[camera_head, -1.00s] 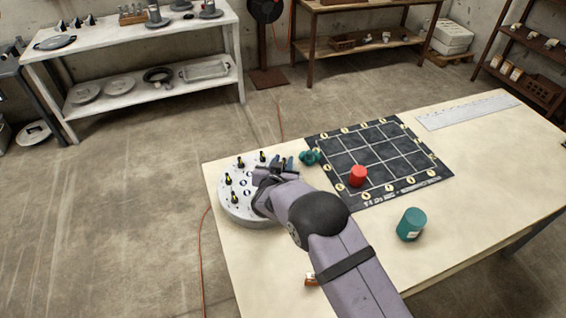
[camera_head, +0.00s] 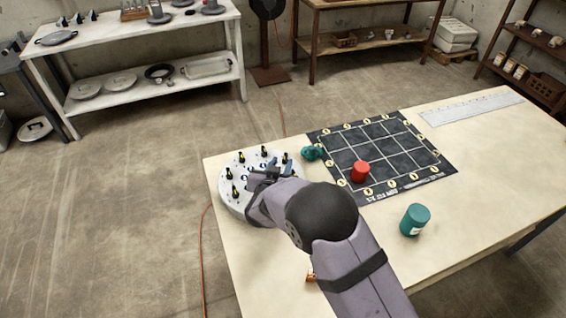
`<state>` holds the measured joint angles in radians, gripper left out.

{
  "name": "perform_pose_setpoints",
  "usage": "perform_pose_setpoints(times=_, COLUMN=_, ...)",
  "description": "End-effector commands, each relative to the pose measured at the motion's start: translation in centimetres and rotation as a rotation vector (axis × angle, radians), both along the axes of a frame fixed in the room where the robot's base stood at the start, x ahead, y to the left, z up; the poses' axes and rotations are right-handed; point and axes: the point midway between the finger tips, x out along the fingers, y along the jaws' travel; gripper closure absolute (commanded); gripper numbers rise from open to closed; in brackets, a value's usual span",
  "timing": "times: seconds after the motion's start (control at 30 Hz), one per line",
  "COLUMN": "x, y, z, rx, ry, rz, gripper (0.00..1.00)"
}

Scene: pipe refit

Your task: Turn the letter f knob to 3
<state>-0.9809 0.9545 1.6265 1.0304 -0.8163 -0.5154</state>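A round grey-white knob panel (camera_head: 228,197) lies at the left end of the table. Several black knobs with yellow marks stand in a ring on it, such as a knob (camera_head: 235,190) at its left and a knob (camera_head: 264,152) at its far side. The letters and numbers are too small to read, so I cannot tell which knob is f. My gripper (camera_head: 268,172) is over the right part of the panel, and my arm hides the panel's near right side. The fingers are small and dark here, and I cannot tell whether they hold a knob.
A dark grid mat (camera_head: 385,151) lies right of the panel, with a red cylinder (camera_head: 360,171) on it. A teal object (camera_head: 312,152) sits at the mat's left edge. A teal canister (camera_head: 414,219) and a pale ruler-like strip (camera_head: 472,108) are further right.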

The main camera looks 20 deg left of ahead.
Motion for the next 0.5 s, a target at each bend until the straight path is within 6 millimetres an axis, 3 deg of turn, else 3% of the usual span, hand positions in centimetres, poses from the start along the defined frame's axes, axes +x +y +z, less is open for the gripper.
perform_pose_setpoints(times=0.2, x=-1.15, y=-0.30, z=0.48, rx=0.001, ry=0.000, rz=0.000, gripper=0.72)
perform_pose_setpoints(times=0.5, x=-1.26, y=-0.36, z=0.55, rx=0.001, ry=0.000, rz=-0.001, gripper=0.72)
